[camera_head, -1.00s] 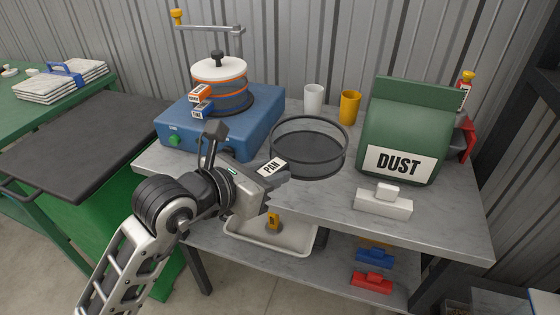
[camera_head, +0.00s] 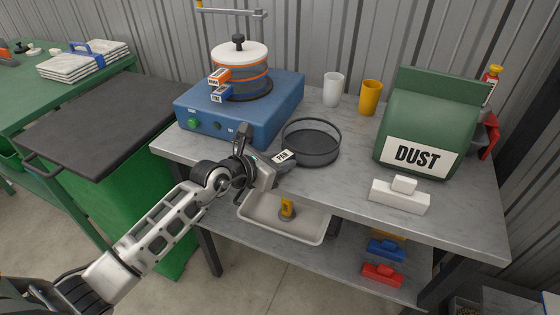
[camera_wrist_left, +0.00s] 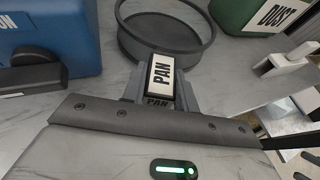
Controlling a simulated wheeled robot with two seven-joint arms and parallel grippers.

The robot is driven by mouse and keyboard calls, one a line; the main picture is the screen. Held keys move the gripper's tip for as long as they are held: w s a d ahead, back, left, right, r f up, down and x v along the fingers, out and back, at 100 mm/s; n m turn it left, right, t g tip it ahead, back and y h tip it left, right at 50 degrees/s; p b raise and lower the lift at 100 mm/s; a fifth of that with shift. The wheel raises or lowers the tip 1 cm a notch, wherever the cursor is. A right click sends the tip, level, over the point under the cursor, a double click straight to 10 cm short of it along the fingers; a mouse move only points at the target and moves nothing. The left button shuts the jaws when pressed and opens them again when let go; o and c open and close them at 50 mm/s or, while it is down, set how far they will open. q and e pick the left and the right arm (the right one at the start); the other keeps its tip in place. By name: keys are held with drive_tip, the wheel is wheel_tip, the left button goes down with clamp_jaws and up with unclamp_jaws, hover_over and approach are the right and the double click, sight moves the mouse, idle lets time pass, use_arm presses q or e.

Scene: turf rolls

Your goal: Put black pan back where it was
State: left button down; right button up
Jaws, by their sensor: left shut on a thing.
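The black pan (camera_head: 312,148) is a round, dark, shallow dish with a handle tag reading PAN. It is level, over the grey worktop, to the right of the blue machine. I cannot tell whether its base touches the worktop. My left gripper (camera_head: 277,164) is shut on the pan's handle from the front left. In the left wrist view the pan (camera_wrist_left: 168,45) lies just beyond the fingers, with the PAN label between the fingertips of my gripper (camera_wrist_left: 160,88). My right gripper is not in view.
A blue machine (camera_head: 262,120) carrying stacked sieves stands left of the pan. A white cup (camera_head: 333,90) and a yellow cup (camera_head: 370,98) stand behind it. A green DUST bin (camera_head: 440,115) and a white block (camera_head: 400,198) are to the right. A pale tray (camera_head: 310,226) is below.

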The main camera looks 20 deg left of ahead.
use_arm(q)
drive_tip(key=shift+f, duration=0.15)
drive_tip(key=c, duration=1.1)
unclamp_jaws()
